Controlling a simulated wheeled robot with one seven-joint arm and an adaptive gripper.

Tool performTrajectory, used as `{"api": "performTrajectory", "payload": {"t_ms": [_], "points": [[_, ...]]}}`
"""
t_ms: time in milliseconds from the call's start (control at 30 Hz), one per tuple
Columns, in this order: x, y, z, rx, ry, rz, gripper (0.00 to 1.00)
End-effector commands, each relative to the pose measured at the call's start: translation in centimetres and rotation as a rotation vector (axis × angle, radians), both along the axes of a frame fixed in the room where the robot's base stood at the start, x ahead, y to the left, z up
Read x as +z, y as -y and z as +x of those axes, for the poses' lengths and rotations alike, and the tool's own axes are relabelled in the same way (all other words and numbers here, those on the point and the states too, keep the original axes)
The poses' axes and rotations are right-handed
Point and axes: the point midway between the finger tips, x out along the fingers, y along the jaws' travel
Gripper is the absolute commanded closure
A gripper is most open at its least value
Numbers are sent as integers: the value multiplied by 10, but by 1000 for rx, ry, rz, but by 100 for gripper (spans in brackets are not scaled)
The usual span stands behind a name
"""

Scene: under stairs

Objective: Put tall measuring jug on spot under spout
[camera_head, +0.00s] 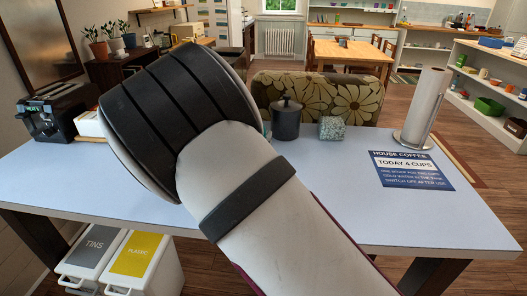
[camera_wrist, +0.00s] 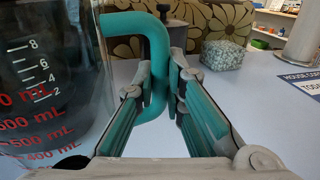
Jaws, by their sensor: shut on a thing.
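The tall measuring jug (camera_wrist: 45,80) fills the left of the wrist view. It is clear, with white and red scale marks and a teal handle (camera_wrist: 157,55). It looks upright; I cannot tell whether it touches the table. My gripper (camera_wrist: 160,82) is shut on the handle, with one finger on each side. In the head view my arm hides the gripper and nearly all of the jug.
The pale blue table (camera_head: 340,215) holds a dark lidded canister (camera_head: 286,119), a speckled block (camera_head: 331,128), a paper towel roll (camera_head: 425,108) and a blue coffee sign (camera_head: 410,171). A black and silver appliance (camera_head: 48,117) stands at the far left. The front right is clear.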

Motion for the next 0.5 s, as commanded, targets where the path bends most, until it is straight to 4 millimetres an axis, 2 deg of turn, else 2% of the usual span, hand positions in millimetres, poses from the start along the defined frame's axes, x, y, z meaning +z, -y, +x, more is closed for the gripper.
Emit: {"api": "performTrajectory", "payload": {"t_ms": [200,500], "points": [[-32,1,0,-1,1,-2,100],[-35,1,-1,-1,1,1,100]]}}
